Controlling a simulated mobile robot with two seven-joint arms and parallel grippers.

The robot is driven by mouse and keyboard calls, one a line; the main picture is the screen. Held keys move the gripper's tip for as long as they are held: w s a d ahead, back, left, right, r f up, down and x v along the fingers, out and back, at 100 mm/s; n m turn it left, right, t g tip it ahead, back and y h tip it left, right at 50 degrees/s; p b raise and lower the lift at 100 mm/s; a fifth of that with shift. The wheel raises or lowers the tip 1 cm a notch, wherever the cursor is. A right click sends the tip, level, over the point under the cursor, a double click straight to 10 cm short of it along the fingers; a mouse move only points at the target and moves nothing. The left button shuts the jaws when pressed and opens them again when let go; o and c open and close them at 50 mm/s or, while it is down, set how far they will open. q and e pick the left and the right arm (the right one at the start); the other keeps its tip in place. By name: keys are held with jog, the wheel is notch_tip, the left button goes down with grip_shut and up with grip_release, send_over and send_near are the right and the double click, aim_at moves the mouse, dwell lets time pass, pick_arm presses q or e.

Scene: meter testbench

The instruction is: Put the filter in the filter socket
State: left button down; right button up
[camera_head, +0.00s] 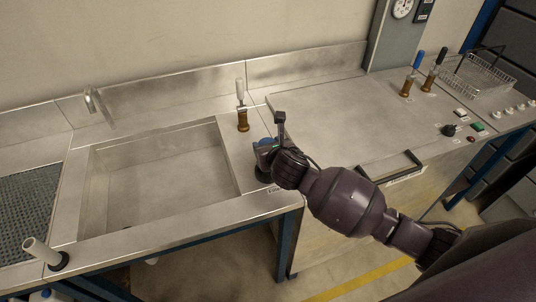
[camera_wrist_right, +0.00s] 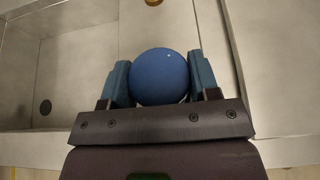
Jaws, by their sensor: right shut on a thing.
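My right gripper (camera_head: 264,150) is over the steel strip right of the sink, near the counter's front edge. In the right wrist view its two blue-grey fingers (camera_wrist_right: 160,85) are closed on the sides of a round blue top (camera_wrist_right: 160,75), which I take to be the filter. The lower part of that thing is hidden from the wrist camera. In the head view a dark round piece (camera_head: 264,174) shows just below the gripper; I cannot tell whether it is the socket. A white tube (camera_head: 40,251) leans in a black ring (camera_head: 58,262) at the sink's front left corner. My left gripper is not in view.
The empty sink (camera_head: 160,175) lies left of the gripper. A brown-based valve with a pale handle (camera_head: 242,108) stands behind it. A flat steel lid (camera_head: 340,115) with a black handle (camera_head: 400,168) lies right. A wire basket (camera_head: 485,75) is at the far right.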

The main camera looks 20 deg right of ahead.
jog(key=shift+f, duration=1.7)
jog(key=shift+f, duration=0.15)
jog(key=o, duration=1.1)
jog(key=shift+c, duration=0.2)
